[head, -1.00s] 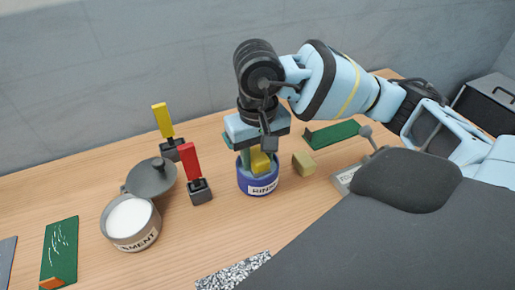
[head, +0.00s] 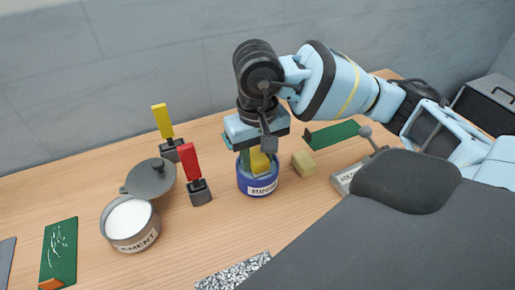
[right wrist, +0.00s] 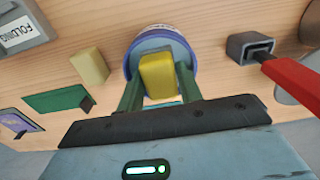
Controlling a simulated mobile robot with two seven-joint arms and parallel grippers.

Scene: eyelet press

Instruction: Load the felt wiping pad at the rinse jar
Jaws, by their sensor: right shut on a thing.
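The yellow felt pad (head: 259,163) is held by my right gripper (head: 256,158) at the mouth of the blue rinse jar (head: 262,187). In the right wrist view the pad (right wrist: 158,75) sits between the two green fingers (right wrist: 158,92), over or inside the jar's round opening (right wrist: 190,52). The pad's lower end is hidden by the jar rim in the head view, so how deep it sits cannot be told. My left gripper is not in view.
A tan block (head: 303,163) stands just right of the jar. A red-handled tool (head: 190,163) and a yellow-handled tool (head: 162,121) stand to its left, near an open cement pot (head: 131,222) and a grey lid (head: 150,180). A green board (head: 331,134) lies behind right.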

